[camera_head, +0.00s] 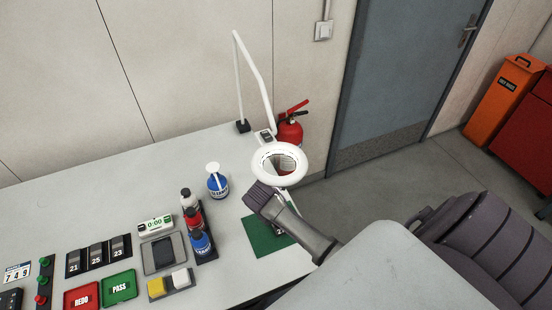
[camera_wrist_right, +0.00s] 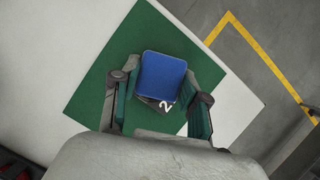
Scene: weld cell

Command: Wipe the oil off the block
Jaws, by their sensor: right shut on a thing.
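In the right wrist view, my right gripper (camera_wrist_right: 160,105) is shut on a blue square pad (camera_wrist_right: 162,76) with rounded corners. The pad is between the two fingers and covers most of a dark block (camera_wrist_right: 166,104) marked with a white 2. I cannot tell whether pad and block touch. The block is over a green mat (camera_wrist_right: 100,75). No oil is visible. My left gripper is not in view.
A ring magnifier lamp (camera_head: 262,161) stands close beyond my right arm. Left of the mat are several bottles (camera_head: 195,222), a blue pump tub (camera_head: 217,186), a tray with yellow and white pads (camera_head: 170,285), a timer (camera_head: 156,225) and PASS tray (camera_head: 119,288). The back left table is clear.

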